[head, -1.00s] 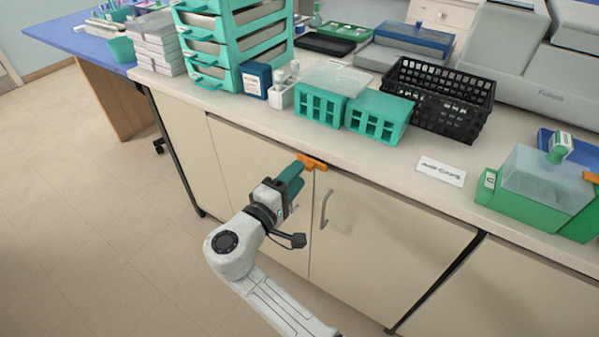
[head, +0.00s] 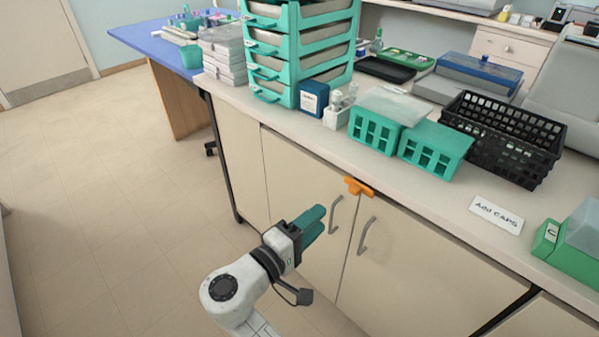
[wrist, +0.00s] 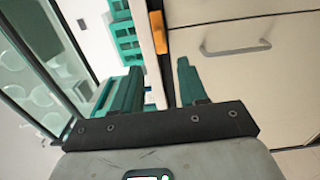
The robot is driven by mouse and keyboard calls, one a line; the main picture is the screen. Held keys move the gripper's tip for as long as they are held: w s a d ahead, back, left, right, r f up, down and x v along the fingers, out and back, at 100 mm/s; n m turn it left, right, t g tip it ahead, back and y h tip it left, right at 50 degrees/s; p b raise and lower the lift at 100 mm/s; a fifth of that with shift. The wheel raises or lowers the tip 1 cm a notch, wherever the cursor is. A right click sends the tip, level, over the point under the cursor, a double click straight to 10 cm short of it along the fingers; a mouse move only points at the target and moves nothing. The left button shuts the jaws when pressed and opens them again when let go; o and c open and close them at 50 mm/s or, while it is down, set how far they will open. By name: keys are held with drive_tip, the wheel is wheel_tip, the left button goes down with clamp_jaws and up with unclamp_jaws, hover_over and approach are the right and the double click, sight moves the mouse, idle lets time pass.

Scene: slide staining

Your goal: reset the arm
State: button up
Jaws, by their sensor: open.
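My gripper (head: 318,220) has teal fingers and is in front of the cabinet doors (head: 400,260), below the counter's front edge. In the wrist view my gripper (wrist: 157,82) shows its two fingers spread apart, with nothing held between them. An orange piece (head: 358,187) sits at the top of the gap between the two doors, just under the counter edge. It also shows in the wrist view (wrist: 159,38), beyond the fingers. In the head view the gripper is apart from it, to its lower left.
The counter (head: 400,190) holds a teal drawer rack (head: 290,60), teal slide racks (head: 435,148), a black basket (head: 505,138), a label card (head: 496,214) and a green box (head: 565,250). Door handles (head: 365,235) stick out near my gripper. Open floor (head: 110,210) lies left.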

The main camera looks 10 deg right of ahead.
drive_tip(key=s+d+f+m+g+y+p, duration=0.25)
drive_tip(key=s+d+f+g, duration=0.2)
drive_tip(key=s+d, duration=0.3)
drive_tip(key=s+d+f+m+g+y+p, duration=0.2)
drive_tip(key=s+d+f+g+y+p, duration=0.25)
drive_tip(key=d, duration=0.45)
drive_tip(key=s+d+m+y+p, duration=0.1)
drive_tip(key=s+y, duration=0.6)
drive_tip(key=s, duration=1.3)
drive_tip(key=shift+r+m+g+p, duration=0.3)
drive_tip(key=shift+m+p, duration=0.3)
drive_tip(key=shift+m, duration=0.55)
drive_tip(key=shift+w+d, duration=0.1)
